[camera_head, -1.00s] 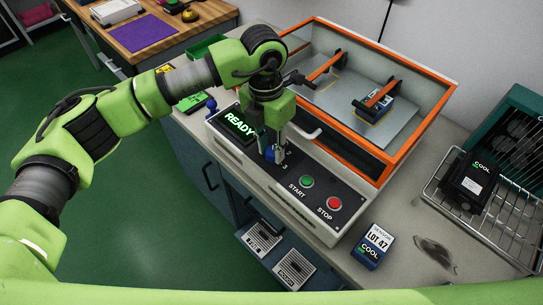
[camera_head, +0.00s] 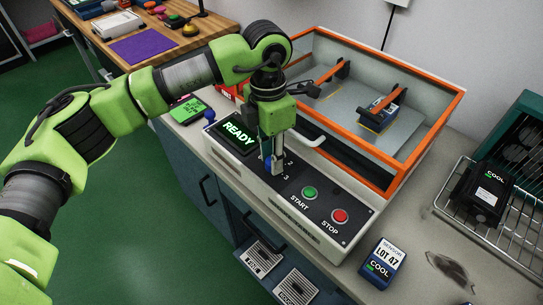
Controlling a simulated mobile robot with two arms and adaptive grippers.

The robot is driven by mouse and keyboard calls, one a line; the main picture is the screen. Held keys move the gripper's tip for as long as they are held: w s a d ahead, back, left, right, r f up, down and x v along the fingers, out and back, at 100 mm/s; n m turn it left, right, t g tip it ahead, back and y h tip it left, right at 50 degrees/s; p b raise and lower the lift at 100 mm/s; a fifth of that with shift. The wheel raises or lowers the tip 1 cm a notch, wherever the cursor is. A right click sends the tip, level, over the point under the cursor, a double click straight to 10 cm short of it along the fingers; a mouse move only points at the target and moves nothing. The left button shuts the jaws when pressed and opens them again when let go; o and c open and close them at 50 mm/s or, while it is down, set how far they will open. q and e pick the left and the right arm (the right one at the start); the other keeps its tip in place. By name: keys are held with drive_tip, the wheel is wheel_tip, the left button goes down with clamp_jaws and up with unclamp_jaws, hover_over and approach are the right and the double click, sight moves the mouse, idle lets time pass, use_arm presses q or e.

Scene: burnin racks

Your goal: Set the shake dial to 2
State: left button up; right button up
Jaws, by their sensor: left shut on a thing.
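The shake dial (camera_head: 267,163) is a blue knob on the front panel of the shaker machine, mostly hidden behind my gripper. The numbers 2 and 3 (camera_head: 287,176) show just right of it; where the dial points cannot be told. My left gripper (camera_head: 273,168) reaches down from above and is shut on the dial. The screen (camera_head: 235,135) left of it reads READY. My right gripper is not in view.
The green START button (camera_head: 309,193) and red STOP button (camera_head: 340,216) sit right of the dial. An orange-framed clear cover (camera_head: 385,155) stands behind the panel. A sensor box (camera_head: 383,263) lies on the counter; a wire rack (camera_head: 505,225) is at the right.

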use_arm(q)
drive_tip(key=shift+r, duration=0.1)
drive_tip(key=o, duration=0.8)
wheel_tip(320, 180, up, 12)
drive_tip(key=shift+w+a, duration=0.2)
drive_tip(key=shift+w, duration=0.15)
